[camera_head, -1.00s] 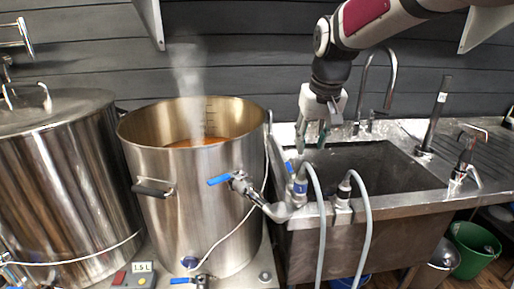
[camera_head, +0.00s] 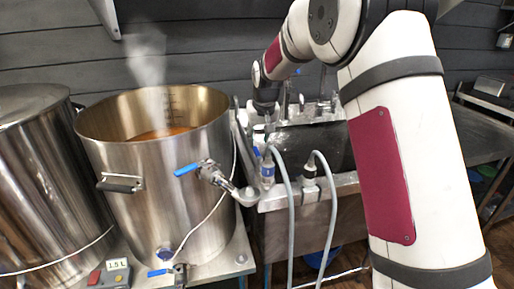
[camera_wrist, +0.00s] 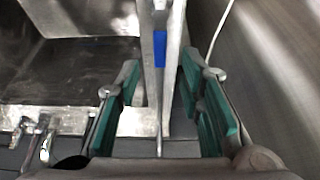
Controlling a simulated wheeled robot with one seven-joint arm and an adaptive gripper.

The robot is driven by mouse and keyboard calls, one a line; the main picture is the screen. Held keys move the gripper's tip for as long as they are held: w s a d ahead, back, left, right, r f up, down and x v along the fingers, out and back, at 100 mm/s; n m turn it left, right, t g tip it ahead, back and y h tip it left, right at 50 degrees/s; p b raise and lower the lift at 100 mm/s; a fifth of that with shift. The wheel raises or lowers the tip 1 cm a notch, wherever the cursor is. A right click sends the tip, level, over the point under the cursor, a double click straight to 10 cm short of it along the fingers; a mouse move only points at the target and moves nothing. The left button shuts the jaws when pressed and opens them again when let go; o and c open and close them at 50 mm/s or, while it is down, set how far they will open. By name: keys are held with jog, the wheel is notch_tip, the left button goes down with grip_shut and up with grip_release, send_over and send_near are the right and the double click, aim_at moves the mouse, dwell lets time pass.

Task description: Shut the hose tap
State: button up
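The hose tap with a blue lever (camera_head: 256,152) sits at the sink's front edge, beside the kettle, where a grey hose (camera_head: 291,215) joins it. Its blue lever also shows in the wrist view (camera_wrist: 160,48). My gripper (camera_head: 267,124) is over this spot, pointing down, small and partly hard to make out in the head view. In the wrist view, my gripper (camera_wrist: 160,92) is open, with green pads on both sides of the metal part with the blue lever. I cannot tell whether the pads touch it.
A steaming steel kettle (camera_head: 150,205) stands left of the tap, with its own blue-levered valve (camera_head: 188,169). A second hose (camera_head: 328,205) clips to the sink edge on the right. The sink basin (camera_wrist: 75,72) is left in the wrist view. A faucet stands behind.

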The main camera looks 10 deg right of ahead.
aim_at(257, 151)
jog(key=shift+x, duration=2.6)
grip_shut()
